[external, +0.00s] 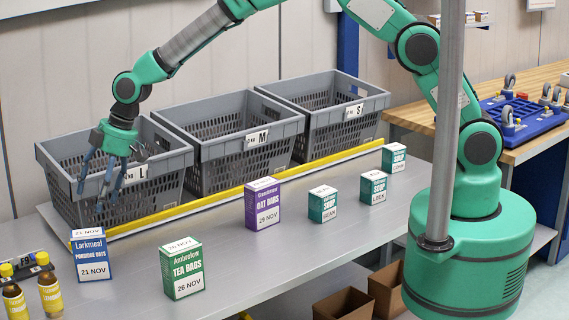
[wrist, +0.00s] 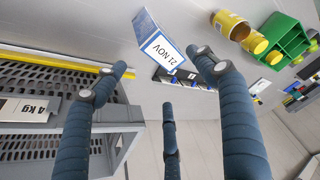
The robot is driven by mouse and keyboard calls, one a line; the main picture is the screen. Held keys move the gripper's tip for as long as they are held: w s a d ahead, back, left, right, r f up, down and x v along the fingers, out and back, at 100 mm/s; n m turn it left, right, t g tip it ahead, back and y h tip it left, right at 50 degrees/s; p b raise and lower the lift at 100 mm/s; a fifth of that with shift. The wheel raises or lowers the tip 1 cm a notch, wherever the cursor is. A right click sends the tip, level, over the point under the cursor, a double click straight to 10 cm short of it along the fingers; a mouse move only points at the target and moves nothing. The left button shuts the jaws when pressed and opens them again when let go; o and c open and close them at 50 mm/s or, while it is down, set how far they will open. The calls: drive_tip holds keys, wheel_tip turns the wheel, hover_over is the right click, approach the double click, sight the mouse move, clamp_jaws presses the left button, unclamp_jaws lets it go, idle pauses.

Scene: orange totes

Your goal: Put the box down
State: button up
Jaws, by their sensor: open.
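The nearest box to my gripper is a blue and white porridge oats box (external: 92,260), marked 21 NOV, upright on the grey table at the left. It also shows in the wrist view (wrist: 158,42), beyond my fingertips and standing on the table. My gripper (external: 99,193) is open and empty, pointing down in front of the L crate (external: 60,190), above and slightly behind the box. In the wrist view its three blue fingers (wrist: 162,75) are spread apart with nothing between them.
Grey crates M (external: 205,110) and S (external: 375,103) stand along the back behind a yellow rail (external: 220,196). A green tea bags box (external: 182,270), a purple oat bars box (external: 263,203) and several soup boxes stand on the table. Brown bottles (external: 48,290) stand front left.

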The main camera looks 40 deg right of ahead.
drive_tip(key=w+d+r+m+t, duration=0.1)
drive_tip(key=w+d+r+m, duration=0.1)
drive_tip(key=d+r, duration=0.95)
drive_tip(key=w+d+r+m, duration=0.1)
drive_tip(key=d+r+m, duration=0.1)
drive_tip(key=d+r, duration=0.95)
drive_tip(key=s+d+r+m+t+h, duration=0.1)
drive_tip(key=s+d+r+m, duration=0.2)
drive_tip(key=d, duration=0.9)
drive_tip(key=s+d+r+m+t+h, duration=0.1)
drive_tip(key=s+d+r, duration=0.3)
drive_tip(key=d, duration=0.9)
drive_tip(key=s+d+f+m+h, duration=0.2)
drive_tip(key=s+d+m, duration=0.3)
drive_tip(key=s+d, duration=1.7)
drive_tip(key=shift+s+d+m+t, duration=0.2)
drive_tip(key=shift+s+m+t, duration=0.15)
drive_tip(key=shift+s, duration=0.85)
drive_tip(key=shift+f, duration=0.15)
